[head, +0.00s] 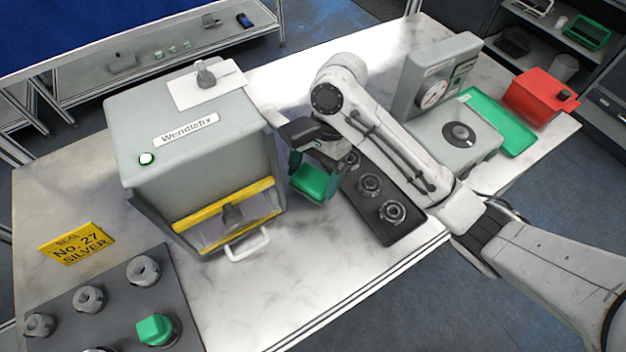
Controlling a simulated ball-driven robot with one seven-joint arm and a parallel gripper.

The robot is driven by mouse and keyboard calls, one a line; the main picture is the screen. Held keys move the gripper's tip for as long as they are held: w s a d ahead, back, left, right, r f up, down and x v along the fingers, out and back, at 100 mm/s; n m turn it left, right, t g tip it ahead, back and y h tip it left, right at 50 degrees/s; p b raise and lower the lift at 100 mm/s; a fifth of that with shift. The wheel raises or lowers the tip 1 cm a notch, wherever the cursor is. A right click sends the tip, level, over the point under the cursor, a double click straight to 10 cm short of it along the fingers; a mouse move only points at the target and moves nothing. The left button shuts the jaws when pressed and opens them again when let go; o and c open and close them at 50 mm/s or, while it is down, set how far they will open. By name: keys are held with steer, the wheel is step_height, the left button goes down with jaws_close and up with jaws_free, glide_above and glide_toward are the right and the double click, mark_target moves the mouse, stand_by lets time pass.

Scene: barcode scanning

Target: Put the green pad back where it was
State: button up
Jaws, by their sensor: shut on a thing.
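My gripper (318,153) is at the middle of the head view, just right of the grey Wendlefix machine. It is shut on a green piece, which looks like the green pad (313,183), and points down over the white marbled table. I cannot tell whether the pad touches the table. Part of the pad is hidden by the gripper. Another green piece, a small block (154,329), sits on the dark tray (62,305) at the lower left.
The Wendlefix machine (150,180) has a yellow-edged front and white handle. A dark strip (405,233) with several metal parts lies right of my gripper, under my arm. A grey dial device (425,132), green tray (522,142) and red box (535,95) stand farther right.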

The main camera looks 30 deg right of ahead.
mark_target(313, 185)
steer(key=shift+s+a+f, duration=0.15)
steer(key=shift+f, duration=1.65)
steer(key=o, duration=0.8)
steer(key=shift+f, duration=0.1)
steer(key=p+v, duration=0.1)
steer(key=v, duration=1.1)
